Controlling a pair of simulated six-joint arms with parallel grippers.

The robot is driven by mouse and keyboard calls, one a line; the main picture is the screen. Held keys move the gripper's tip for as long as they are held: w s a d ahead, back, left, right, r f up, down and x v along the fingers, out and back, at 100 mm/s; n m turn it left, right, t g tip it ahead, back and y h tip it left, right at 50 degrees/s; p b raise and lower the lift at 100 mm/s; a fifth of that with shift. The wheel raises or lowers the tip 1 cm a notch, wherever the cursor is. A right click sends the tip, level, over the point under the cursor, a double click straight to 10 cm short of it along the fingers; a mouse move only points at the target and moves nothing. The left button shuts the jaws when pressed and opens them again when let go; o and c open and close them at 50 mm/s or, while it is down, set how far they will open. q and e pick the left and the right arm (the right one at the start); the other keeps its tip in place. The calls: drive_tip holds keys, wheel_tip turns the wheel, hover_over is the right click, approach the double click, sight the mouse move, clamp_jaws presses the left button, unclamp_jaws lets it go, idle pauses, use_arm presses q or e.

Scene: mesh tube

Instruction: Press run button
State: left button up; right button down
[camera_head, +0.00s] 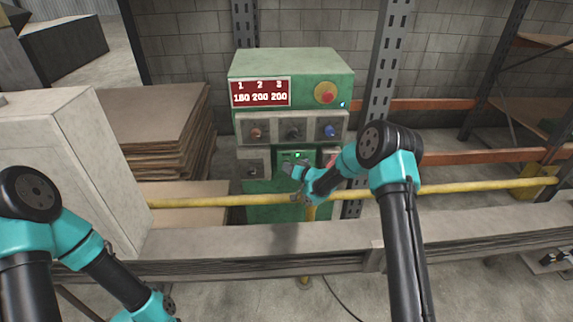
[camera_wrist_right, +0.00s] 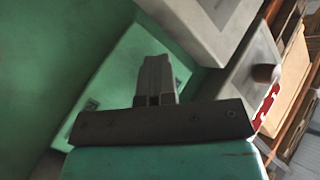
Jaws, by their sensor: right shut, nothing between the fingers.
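The green control box (camera_head: 295,65) stands behind the yellow rail in the head view. On its lower front, between grey button plates, is a bright green panel (camera_head: 297,155) with small light marks; it also shows in the right wrist view (camera_wrist_right: 115,70). It may be the run button, but the label is not readable. My right gripper (camera_head: 291,170) is shut and empty, its tip over the lower part of this panel. In the right wrist view the shut fingers (camera_wrist_right: 155,78) overlap the panel; contact cannot be told. My left gripper is below the picture; only its arm shows.
A red display (camera_head: 261,93) reads 1, 2, 3 above 180, 200, 200. A red button on yellow (camera_head: 326,93) sits beside it. Orange, black and blue knobs line the row below. The yellow rail (camera_head: 460,188) and a grey beam (camera_head: 300,237) cross in front.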

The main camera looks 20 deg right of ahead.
drive_tip(key=shift+s, duration=0.1)
drive_tip(key=shift+s+a, duration=0.1)
drive_tip(key=shift+s, duration=0.25)
drive_tip(key=s+a, duration=0.1)
drive_tip(key=s, duration=0.5)
idle(0.6)
drive_tip(key=shift+a, duration=0.1)
idle(0.5)
